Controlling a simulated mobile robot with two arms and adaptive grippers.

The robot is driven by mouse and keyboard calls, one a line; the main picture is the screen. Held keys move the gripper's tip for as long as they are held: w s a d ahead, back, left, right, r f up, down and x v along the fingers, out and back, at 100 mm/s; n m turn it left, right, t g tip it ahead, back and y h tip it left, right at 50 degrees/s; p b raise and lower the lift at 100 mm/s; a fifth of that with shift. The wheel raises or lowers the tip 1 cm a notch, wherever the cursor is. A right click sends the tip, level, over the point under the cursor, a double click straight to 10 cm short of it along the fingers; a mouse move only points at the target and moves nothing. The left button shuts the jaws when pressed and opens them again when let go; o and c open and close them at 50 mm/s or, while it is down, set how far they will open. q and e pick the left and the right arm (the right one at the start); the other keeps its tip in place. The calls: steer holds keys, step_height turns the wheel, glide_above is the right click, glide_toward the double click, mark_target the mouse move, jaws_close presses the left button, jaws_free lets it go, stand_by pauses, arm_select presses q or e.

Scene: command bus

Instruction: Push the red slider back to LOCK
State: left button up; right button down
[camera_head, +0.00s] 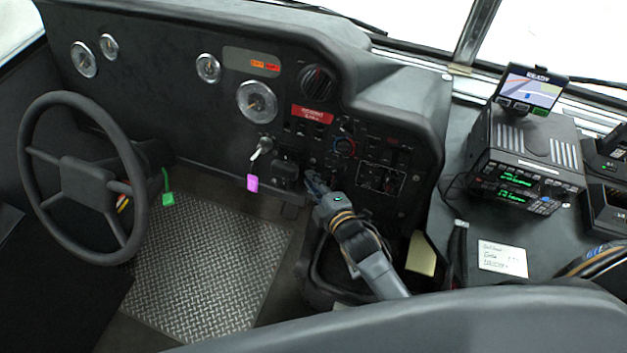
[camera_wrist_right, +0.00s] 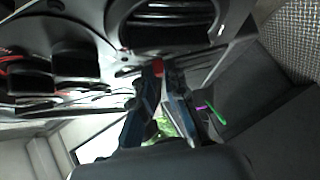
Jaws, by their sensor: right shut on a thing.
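My right gripper (camera_head: 312,184) reaches to the lower edge of the dashboard, right of the key with the purple tag. In the right wrist view its two dark fingers (camera_wrist_right: 158,98) point up at the panel's underside. A small red piece, which looks like the red slider (camera_wrist_right: 158,68), shows between the fingertips, and the gripper is shut on it. In the head view the slider is hidden behind the gripper, and no LOCK marking is readable. My left gripper is not in view.
A key with a purple tag (camera_head: 252,183) hangs left of my right gripper. The steering wheel (camera_head: 85,180) and a green tag (camera_head: 168,199) are farther left. Switches and a red-lit knob (camera_head: 345,146) sit above right. A radio unit (camera_head: 525,160) stands on the right console.

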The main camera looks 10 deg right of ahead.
steer(key=shift+f, duration=0.1)
steer(key=shift+s+a+f+b, duration=0.1)
steer(key=shift+s+f+b, duration=0.15)
steer(key=shift+f, duration=0.3)
steer(key=shift+s+a+f+b, duration=0.15)
steer(key=shift+f+b, duration=0.15)
steer(key=shift+f, duration=0.25)
steer(key=c, duration=1.4)
jaws_free()
steer(key=shift+o, duration=0.2)
steer(key=shift+s, duration=0.1)
steer(key=v, duration=1.1)
steer(key=shift+s+r, duration=0.15)
steer(key=shift+s, duration=0.2)
steer(key=shift+d, duration=0.1)
